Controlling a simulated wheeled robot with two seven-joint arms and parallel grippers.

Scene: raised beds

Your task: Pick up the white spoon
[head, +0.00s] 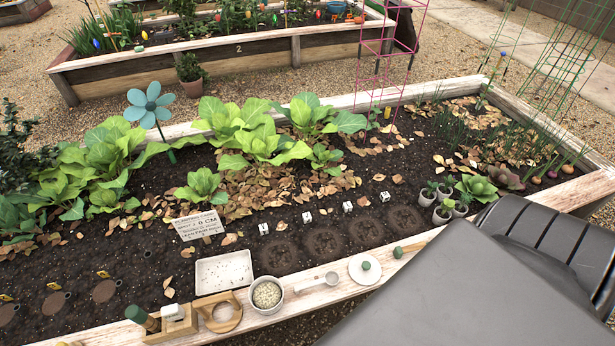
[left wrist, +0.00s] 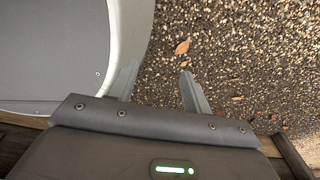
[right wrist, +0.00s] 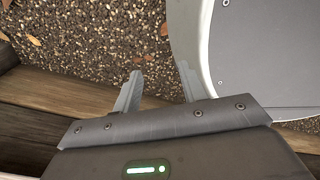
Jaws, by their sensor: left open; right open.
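The white spoon (head: 318,283) lies on the front wooden ledge of the raised bed. Its round bowl is at the right and its handle points left toward the bowl of pale seeds (head: 267,295). Neither gripper shows in the head view, so both are away from the spoon. My left gripper (left wrist: 158,88) is open and empty above gravel in the left wrist view. My right gripper (right wrist: 160,88) is open and empty above gravel beside wooden boards in the right wrist view. The spoon is in neither wrist view.
On the ledge, a white lid with a green knob (head: 365,268) is right of the spoon. A wooden ring-shaped piece (head: 236,318) and a wooden holder (head: 170,328) are at left. A white tray (head: 224,272) lies on the soil. Small potted succulents (head: 442,212) stand at right.

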